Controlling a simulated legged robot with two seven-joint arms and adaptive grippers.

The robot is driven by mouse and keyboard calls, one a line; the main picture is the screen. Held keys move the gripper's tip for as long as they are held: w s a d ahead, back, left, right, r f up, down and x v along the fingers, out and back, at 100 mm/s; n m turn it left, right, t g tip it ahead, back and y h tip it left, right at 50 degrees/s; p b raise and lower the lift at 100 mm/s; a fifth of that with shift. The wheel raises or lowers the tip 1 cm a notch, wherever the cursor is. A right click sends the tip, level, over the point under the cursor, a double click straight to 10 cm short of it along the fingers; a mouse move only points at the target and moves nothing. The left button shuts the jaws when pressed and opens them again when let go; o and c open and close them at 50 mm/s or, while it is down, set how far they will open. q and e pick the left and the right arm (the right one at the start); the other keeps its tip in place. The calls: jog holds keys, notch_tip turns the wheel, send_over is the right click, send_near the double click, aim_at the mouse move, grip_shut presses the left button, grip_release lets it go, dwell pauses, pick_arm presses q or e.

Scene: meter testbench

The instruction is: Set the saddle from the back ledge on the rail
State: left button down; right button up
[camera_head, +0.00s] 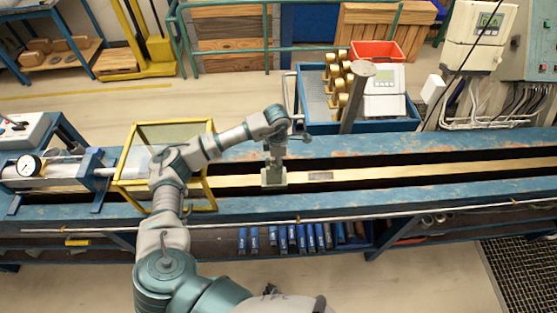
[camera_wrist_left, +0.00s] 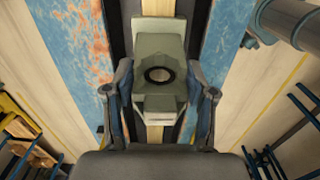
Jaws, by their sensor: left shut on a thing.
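The saddle (camera_head: 273,180) is a grey-green block; in the left wrist view the saddle (camera_wrist_left: 160,45) shows a dark round ring in its middle. My left gripper (camera_head: 274,158) points down over the bench and is shut on the saddle, with one finger on each side of it. The rail (camera_head: 430,172) is a pale yellow strip along the middle of the blue bench. The saddle is over the rail, in line with it; I cannot tell whether it touches. The back ledge is not clearly identifiable. My right gripper is not in view.
A yellow-framed guard (camera_head: 208,140) stands left of the saddle, behind my arm. A dial gauge (camera_head: 29,166) is at the far left. A grey post (camera_head: 356,98) and a blue tray (camera_head: 316,127) with brass parts stand behind the bench. The rail to the right is clear.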

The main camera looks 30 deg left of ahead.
pick_arm(q)
jog(key=shift+s+f, duration=0.1)
jog(key=shift+f, duration=0.05)
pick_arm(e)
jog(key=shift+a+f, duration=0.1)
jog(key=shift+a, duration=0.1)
pick_arm(q)
jog(key=shift+f, duration=0.2)
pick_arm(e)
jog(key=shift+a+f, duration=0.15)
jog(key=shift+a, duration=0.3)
pick_arm(q)
jog(key=shift+d, duration=0.1)
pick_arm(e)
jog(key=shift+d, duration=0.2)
pick_arm(q)
jog(key=shift+c, duration=1.4)
grip_release()
jog(key=shift+f, duration=0.1)
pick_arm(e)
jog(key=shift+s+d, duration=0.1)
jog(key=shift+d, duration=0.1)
